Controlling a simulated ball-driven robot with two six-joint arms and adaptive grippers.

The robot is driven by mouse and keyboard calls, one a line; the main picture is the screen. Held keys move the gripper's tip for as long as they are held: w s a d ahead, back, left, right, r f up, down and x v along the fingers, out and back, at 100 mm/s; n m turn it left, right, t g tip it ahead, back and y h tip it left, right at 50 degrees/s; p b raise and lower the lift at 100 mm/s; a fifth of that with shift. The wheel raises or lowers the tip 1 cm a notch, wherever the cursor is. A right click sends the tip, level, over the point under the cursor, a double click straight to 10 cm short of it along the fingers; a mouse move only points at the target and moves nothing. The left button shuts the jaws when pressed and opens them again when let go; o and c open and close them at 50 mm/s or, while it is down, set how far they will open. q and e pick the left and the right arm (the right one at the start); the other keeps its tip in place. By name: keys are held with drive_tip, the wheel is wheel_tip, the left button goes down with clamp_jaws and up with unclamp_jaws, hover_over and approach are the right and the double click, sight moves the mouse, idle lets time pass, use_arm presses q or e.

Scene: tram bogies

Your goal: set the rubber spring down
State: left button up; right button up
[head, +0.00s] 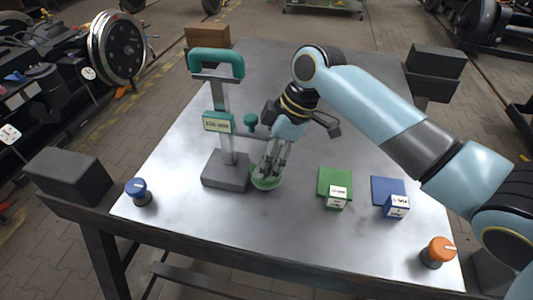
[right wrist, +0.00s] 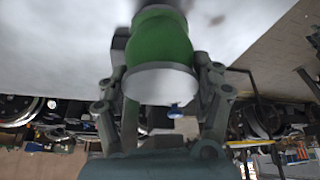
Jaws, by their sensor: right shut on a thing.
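In the head view the spring (head: 266,183) shows low under my right gripper (head: 271,160), just right of the grey base of a teal-handled stand (head: 226,172). The fingers hide part of it. I cannot tell whether it touches the table (head: 235,225). My left gripper is not in view.
A green square (head: 335,178) and a blue square (head: 386,187), each with a labelled block at its front, lie to the right. A blue knob (head: 138,191) stands front left, an orange knob (head: 438,251) front right. The front middle of the table is clear.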

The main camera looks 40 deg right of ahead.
drive_tip(key=shift+f, duration=0.5)
drive_tip(key=o, duration=1.6)
drive_tip(key=shift+r, duration=0.35)
drive_tip(key=v, duration=1.2)
drive_tip(key=shift+r, duration=0.25)
